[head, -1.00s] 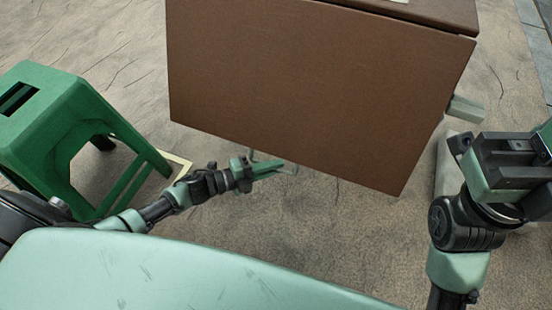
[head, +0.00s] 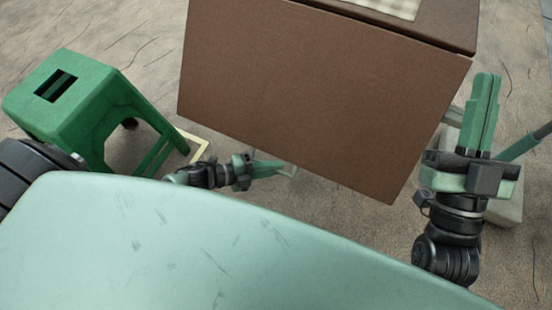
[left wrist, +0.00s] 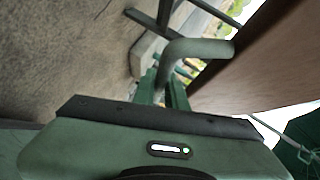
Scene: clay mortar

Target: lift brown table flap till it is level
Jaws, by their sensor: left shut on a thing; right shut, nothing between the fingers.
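The brown table flap (head: 320,90) hangs down at a steep slope from the hinge edge of the brown table top (head: 440,18). A pale bent handle (head: 290,171) shows at the flap's lower edge. My left gripper (head: 268,168) is at that edge, its fingers shut on the handle. In the left wrist view the bent grey-green handle (left wrist: 200,48) rises from between the fingers (left wrist: 162,92), beside the flap's brown face (left wrist: 265,65). My right gripper (head: 484,100) is shut and empty, pointing up just right of the flap's right edge.
A green stool (head: 80,95) stands on the left, with a pale-edged frame (head: 197,145) on the floor beside it. A checked cloth (head: 385,6) lies on the table top. A pale block (head: 510,205) stands behind my right gripper. Cracked bare floor lies around.

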